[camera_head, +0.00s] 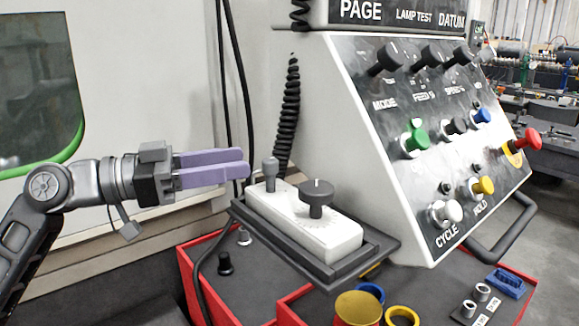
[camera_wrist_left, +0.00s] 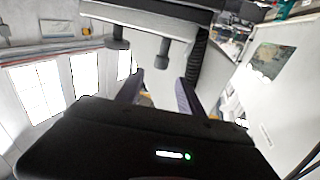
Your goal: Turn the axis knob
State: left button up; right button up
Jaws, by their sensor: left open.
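A white pendant box (camera_head: 335,243) in a dark tray carries two knobs. The small grey knob (camera_head: 270,172) stands at its far left end. The larger dark knob (camera_head: 317,196) stands nearer its middle. I cannot read which is labelled axis. My left gripper (camera_head: 246,163) comes in from the left, open and empty, its purple fingertips just left of the small knob and apparently apart from it. The left wrist view shows the gripper's fingers (camera_wrist_left: 158,90) and two knobs hanging upside down, one (camera_wrist_left: 163,51) ahead between the fingers, the other (camera_wrist_left: 118,46) to the left. My right gripper is out of view.
A slanted control panel (camera_head: 382,110) with several knobs and buttons rises behind and to the right. A black coiled cable (camera_head: 289,105) hangs behind the small knob. A red-edged cart top (camera_head: 262,287) lies below, with a yellow cup (camera_head: 358,308) at the front.

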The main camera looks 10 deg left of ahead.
aim_at(270, 175)
pick_arm(q)
jog(key=shift+w+d+f+g, duration=0.4)
jog(key=shift+w+d+f, duration=0.15)
jog(key=shift+d+f, duration=0.25)
jog(key=shift+w+d+r, duration=0.15)
jog(key=shift+w+d, duration=0.1)
jog(key=shift+d, duration=0.35)
jog(key=p+x, duration=0.2)
jog(key=x, duration=0.4)
jog(key=shift+w+d, duration=0.15)
jog(key=shift+d, duration=0.05)
jog(key=shift+c, duration=0.6)
grip_shut()
